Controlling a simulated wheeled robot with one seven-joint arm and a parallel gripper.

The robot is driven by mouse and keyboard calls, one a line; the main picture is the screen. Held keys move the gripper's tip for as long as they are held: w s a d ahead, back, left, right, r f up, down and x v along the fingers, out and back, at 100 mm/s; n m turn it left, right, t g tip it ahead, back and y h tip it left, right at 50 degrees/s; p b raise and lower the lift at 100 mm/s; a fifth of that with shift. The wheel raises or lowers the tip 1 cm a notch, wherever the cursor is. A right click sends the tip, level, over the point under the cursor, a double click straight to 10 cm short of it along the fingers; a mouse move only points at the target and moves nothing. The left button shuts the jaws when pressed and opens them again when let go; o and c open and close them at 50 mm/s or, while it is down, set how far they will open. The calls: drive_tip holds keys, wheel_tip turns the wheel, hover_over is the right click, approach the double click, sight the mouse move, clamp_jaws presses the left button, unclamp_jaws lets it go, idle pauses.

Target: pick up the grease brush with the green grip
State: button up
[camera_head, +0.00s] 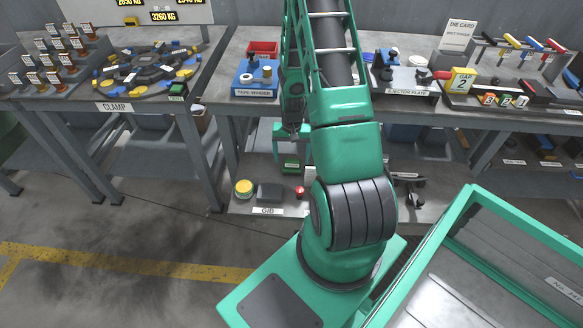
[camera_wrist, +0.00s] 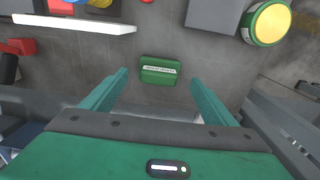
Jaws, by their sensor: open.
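I cannot make out a brush with a green grip in either view. A rack at the upper right in the head view holds tools with coloured handles (camera_head: 533,43); no green one shows clearly there. My gripper (camera_wrist: 158,78) is open and empty in the wrist view, its two green fingers apart. Between and beyond the fingertips lies a small green box (camera_wrist: 159,71) with a white label, apart from them. In the head view my gripper (camera_head: 291,148) is low, at the bench's underside, partly hidden by my arm.
A yellow-topped green can (camera_wrist: 267,22) and a dark grey block (camera_wrist: 214,14) stand near the green box on the lower shelf. The can (camera_head: 244,187) also shows in the head view. The bench top (camera_head: 230,90) overhangs this shelf. A steel table (camera_head: 100,115) stands left.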

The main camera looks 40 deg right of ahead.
sight(292, 160)
drive_tip(key=shift+s+f, duration=0.1)
drive_tip(key=shift+f, duration=1.85)
drive_tip(key=c, duration=1.2)
drive_tip(key=shift+o, duration=0.2)
drive_tip(key=shift+r, duration=0.2)
drive_tip(key=shift+r, duration=0.65)
wheel_tip(292, 160, up, 3)
drive_tip(key=shift+f, duration=0.2)
drive_tip(key=s+a+r, duration=0.2)
drive_tip(key=a+r, duration=0.4)
drive_tip(key=a, duration=0.5)
drive_tip(key=shift+s+a+r, duration=0.2)
drive_tip(key=shift+s+r, duration=0.15)
drive_tip(key=shift+r, duration=0.05)
